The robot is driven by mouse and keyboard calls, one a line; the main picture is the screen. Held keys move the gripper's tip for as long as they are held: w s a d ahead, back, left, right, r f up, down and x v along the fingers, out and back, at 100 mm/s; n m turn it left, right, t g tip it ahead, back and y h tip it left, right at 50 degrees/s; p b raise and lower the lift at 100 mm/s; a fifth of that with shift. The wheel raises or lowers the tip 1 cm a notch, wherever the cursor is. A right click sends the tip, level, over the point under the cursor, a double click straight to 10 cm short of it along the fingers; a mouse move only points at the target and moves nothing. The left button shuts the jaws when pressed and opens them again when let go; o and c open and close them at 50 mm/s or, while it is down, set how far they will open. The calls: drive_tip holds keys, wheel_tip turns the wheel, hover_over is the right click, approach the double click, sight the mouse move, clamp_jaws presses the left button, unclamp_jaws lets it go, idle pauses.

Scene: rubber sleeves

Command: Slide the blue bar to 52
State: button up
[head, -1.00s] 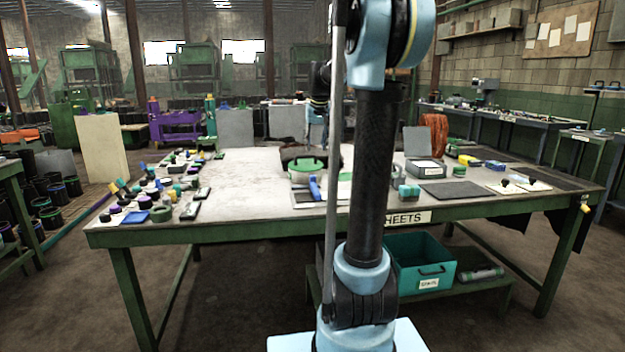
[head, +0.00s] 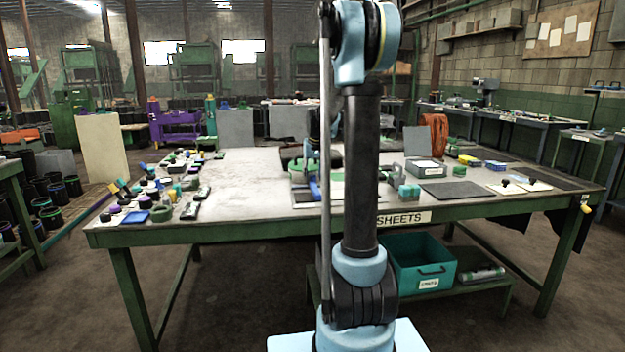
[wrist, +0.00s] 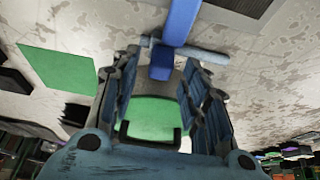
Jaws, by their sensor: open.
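The blue bar (wrist: 181,22) lies across a thin grey rod in the wrist view, with a darker blue part (wrist: 161,66) below the crossing. It also shows in the head view (head: 314,188) on the table, beside my arm. My gripper (wrist: 165,58) is open in the wrist view, one finger on each side of the darker blue part. I cannot tell whether either finger touches it. A green surface (wrist: 150,118) shows between the fingers. No scale or number is readable, so the bar's reading cannot be told. My arm hides part of the spot in the head view.
The bar's place is on a long worn table (head: 250,190). Small parts crowd its left end. A dark mat (head: 458,191) and grey box (head: 426,168) stand at right. A green panel (wrist: 62,75) is left in the wrist view. The table's left middle is clear.

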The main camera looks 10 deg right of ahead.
drive_tip(key=shift+x, duration=1.2)
clamp_jaws()
drive_tip(key=shift+d, duration=0.1)
